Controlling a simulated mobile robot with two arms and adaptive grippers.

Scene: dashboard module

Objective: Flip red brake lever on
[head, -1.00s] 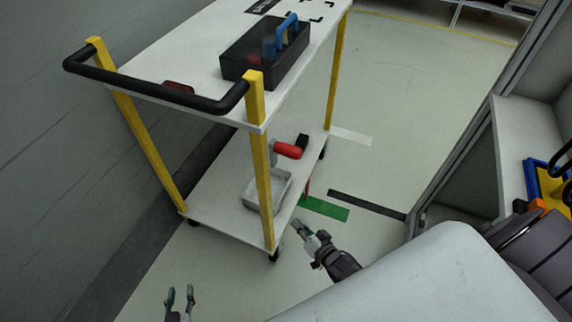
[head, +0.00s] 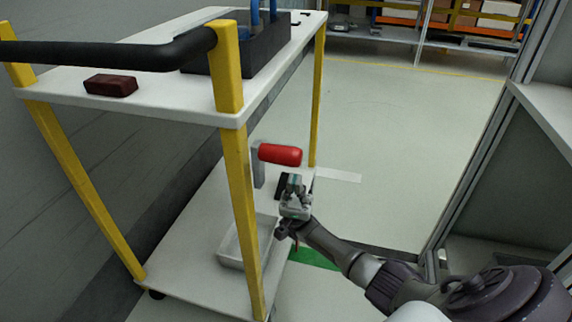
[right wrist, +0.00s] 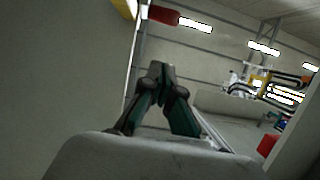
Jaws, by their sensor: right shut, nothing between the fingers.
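The red brake lever (head: 280,154) is a thick red cylinder on a grey upright bracket (head: 259,168) at the lower shelf of the cart. It lies roughly level, its free end pointing right. My right gripper (head: 294,180) is shut and empty, just below the lever's free end in the head view; whether it touches cannot be told. In the right wrist view its fingertips (right wrist: 161,68) are together, and a red cylinder, likely the lever (right wrist: 163,14), shows above them. My left gripper is not in view.
The cart has yellow posts (head: 243,200), a black push handle (head: 120,54) and a white top with a dark red block (head: 111,85) and black tote (head: 268,45). A shallow grey tray (head: 231,250) sits on the lower shelf.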

